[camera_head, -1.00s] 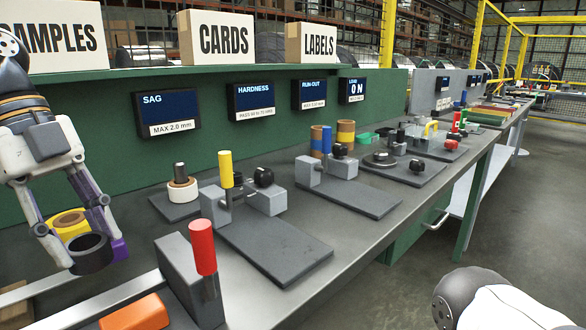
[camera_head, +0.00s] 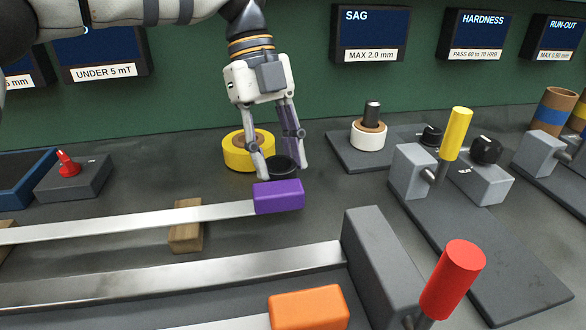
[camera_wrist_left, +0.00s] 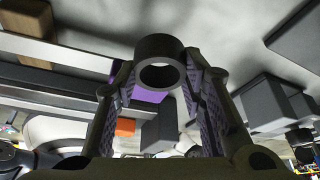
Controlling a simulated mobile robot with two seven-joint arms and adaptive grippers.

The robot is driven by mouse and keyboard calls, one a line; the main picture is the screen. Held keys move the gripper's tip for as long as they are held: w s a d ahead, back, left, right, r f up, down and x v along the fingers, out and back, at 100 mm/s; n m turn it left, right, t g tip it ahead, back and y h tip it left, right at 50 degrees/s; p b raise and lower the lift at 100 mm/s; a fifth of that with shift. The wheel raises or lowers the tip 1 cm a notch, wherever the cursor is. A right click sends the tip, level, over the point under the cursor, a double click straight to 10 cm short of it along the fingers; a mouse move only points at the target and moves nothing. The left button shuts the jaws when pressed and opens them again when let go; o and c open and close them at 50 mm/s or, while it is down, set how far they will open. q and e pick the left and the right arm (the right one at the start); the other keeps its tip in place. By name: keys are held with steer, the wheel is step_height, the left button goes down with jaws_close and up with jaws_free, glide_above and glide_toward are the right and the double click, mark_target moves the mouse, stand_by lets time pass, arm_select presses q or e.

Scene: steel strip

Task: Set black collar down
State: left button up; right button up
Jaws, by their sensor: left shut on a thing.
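My left gripper (camera_head: 285,167) is shut on the black collar (camera_head: 281,170), a short dark ring held between its two fingertips. The collar is just behind the purple block (camera_head: 278,196) and in front and right of the yellow ring (camera_head: 237,151). Its lower part is hidden behind the purple block, so I cannot tell whether it touches the bench. In the left wrist view the collar (camera_wrist_left: 160,43) shows its round opening between the purple-padded fingers. My right gripper is not in view.
The purple block caps a steel strip (camera_head: 130,220) on a wooden support (camera_head: 187,236). A red-handled grey clamp (camera_head: 376,262) and an orange block (camera_head: 308,308) are in front. A post with a white-and-brown ring (camera_head: 368,137) stands right. Bare bench (camera_head: 335,190) lies between.

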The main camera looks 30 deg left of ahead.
mark_target(278, 175)
arm_select(q)
steer(key=shift+f, duration=1.8)
steer(key=shift+f, duration=0.1)
steer(key=o, duration=1.2)
steer(key=shift+c, duration=0.2)
steer(key=v, duration=1.2)
